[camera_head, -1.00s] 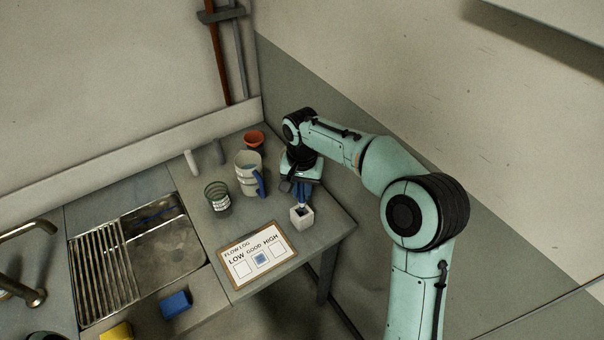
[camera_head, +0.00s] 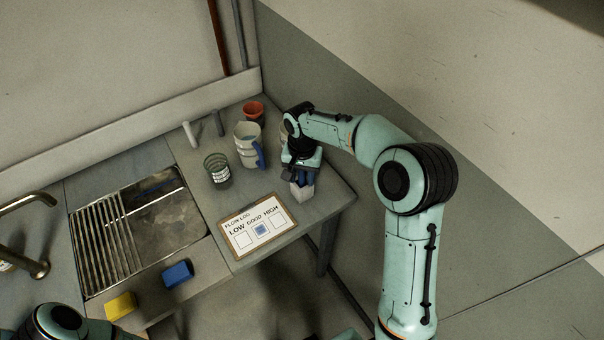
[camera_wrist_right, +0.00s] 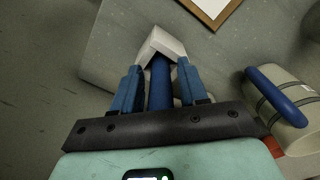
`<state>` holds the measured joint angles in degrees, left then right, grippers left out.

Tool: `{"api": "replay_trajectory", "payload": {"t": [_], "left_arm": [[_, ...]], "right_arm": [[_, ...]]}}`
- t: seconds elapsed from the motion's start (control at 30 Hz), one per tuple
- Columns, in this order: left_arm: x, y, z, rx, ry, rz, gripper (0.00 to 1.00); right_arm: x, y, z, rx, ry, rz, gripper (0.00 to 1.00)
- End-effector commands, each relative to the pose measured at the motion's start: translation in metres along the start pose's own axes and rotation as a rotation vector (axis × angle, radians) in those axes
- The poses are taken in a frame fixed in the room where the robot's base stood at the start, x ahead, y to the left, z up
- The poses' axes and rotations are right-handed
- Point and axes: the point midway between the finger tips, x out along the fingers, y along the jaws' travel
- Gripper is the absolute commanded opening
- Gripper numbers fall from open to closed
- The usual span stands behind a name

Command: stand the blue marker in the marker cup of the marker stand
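The white square marker cup (camera_head: 302,192) stands near the right edge of the counter, and its rim shows in the right wrist view (camera_wrist_right: 163,42). The blue marker (camera_wrist_right: 161,80) stands roughly upright with its lower end inside the cup; the cup hides that end. My right gripper (camera_wrist_right: 160,66) is just above the cup, its blue fingers on either side of the marker with a visible gap at each side. In the head view the right gripper (camera_head: 301,179) mostly hides the marker. My left gripper is outside the views; only part of its arm shows at bottom left.
A beige mug with a blue handle (camera_head: 246,147), a glass beaker (camera_head: 217,170) and a red pot (camera_head: 253,110) stand left of my right gripper. A flow log board (camera_head: 258,228) lies in front. A sink (camera_head: 165,215) and blue and yellow blocks are farther left.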

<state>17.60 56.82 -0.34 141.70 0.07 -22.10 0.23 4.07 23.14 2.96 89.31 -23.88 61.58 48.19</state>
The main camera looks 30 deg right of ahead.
Motion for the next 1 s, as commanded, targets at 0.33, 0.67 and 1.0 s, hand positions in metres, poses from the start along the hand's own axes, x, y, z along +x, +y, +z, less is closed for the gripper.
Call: {"api": "replay_trajectory", "payload": {"t": [0.33,0.67,1.0], "left_arm": [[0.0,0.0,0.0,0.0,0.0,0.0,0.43],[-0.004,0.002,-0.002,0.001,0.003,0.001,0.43],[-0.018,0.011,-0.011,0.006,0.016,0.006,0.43]], "right_arm": [[-0.001,0.0,0.0,0.0,0.001,-0.001,0.47],[-0.056,-0.008,0.0,-0.001,0.006,-0.006,0.47],[-0.123,-0.007,0.0,0.0,0.004,-0.003,0.47]]}}
